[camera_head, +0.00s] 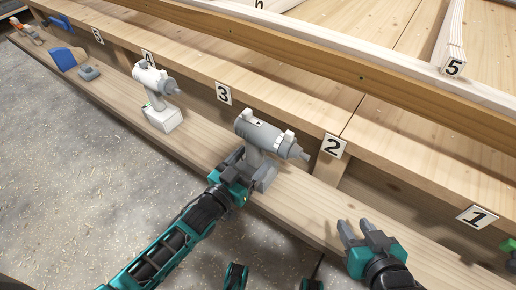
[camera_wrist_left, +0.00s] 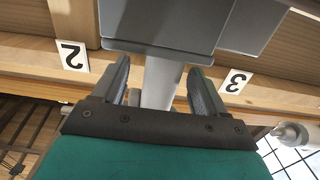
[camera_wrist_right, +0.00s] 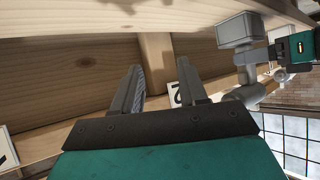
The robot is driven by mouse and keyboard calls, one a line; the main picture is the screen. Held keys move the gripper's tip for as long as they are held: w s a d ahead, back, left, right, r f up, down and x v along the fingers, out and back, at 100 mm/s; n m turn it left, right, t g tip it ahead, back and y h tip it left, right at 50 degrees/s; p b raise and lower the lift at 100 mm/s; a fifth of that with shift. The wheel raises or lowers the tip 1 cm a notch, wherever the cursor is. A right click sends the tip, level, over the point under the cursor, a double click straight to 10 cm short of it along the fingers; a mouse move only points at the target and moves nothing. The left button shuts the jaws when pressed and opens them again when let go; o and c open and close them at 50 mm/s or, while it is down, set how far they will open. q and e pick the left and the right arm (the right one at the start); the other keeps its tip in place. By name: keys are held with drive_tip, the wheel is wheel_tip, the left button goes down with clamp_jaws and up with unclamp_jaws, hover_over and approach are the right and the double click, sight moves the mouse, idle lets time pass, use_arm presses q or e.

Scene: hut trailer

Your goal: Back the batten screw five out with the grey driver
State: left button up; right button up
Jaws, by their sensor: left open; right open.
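The grey driver (camera_head: 262,135) stands upright on the low wooden ledge between labels 3 and 2, its bit pointing right. My left gripper (camera_head: 246,165) is at its handle. In the left wrist view the open fingers (camera_wrist_left: 158,82) stand on either side of the grey handle (camera_wrist_left: 160,78), with a gap visible at least on the left. My right gripper (camera_head: 359,231) is open and empty over the ledge below label 2; its fingers (camera_wrist_right: 170,90) also show in the right wrist view.
A white driver (camera_head: 157,95) stands on the ledge (camera_head: 205,135) below label 4. A blue object (camera_head: 65,58) and a small grey piece (camera_head: 89,73) lie further left. A green item (camera_head: 509,246) is at the right edge. The floor in front is clear.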

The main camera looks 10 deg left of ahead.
use_arm(q)
drive_tip(key=s+a+r+n+g+y+p, duration=0.1)
drive_tip(key=s+a+g+y, duration=0.15)
drive_tip(key=s, duration=0.45)
drive_tip(key=s+a+r+n+g+y+p, duration=0.1)
drive_tip(key=s+g, duration=0.2)
drive_tip(key=s, duration=0.3)
drive_tip(key=s+a+r+y+p, duration=0.1)
drive_tip(key=a+r+p, duration=0.2)
drive_tip(key=r+p, duration=0.7)
drive_tip(key=p, duration=0.4)
drive_tip(key=shift+s+r+p, duration=0.3)
drive_tip(key=shift+s+p, duration=0.05)
use_arm(e)
drive_tip(key=s+d+r+h, duration=0.1)
drive_tip(key=d+r, duration=0.3)
drive_tip(key=r, duration=0.7)
drive_tip(key=shift+s+r, duration=0.3)
drive_tip(key=shift+s, duration=0.2)
use_arm(q)
drive_tip(key=shift+f, duration=0.15)
use_arm(e)
drive_tip(key=shift+a+f, duration=0.15)
use_arm(q)
drive_tip(key=shift+s+f, duration=0.1)
drive_tip(key=shift+s, duration=0.1)
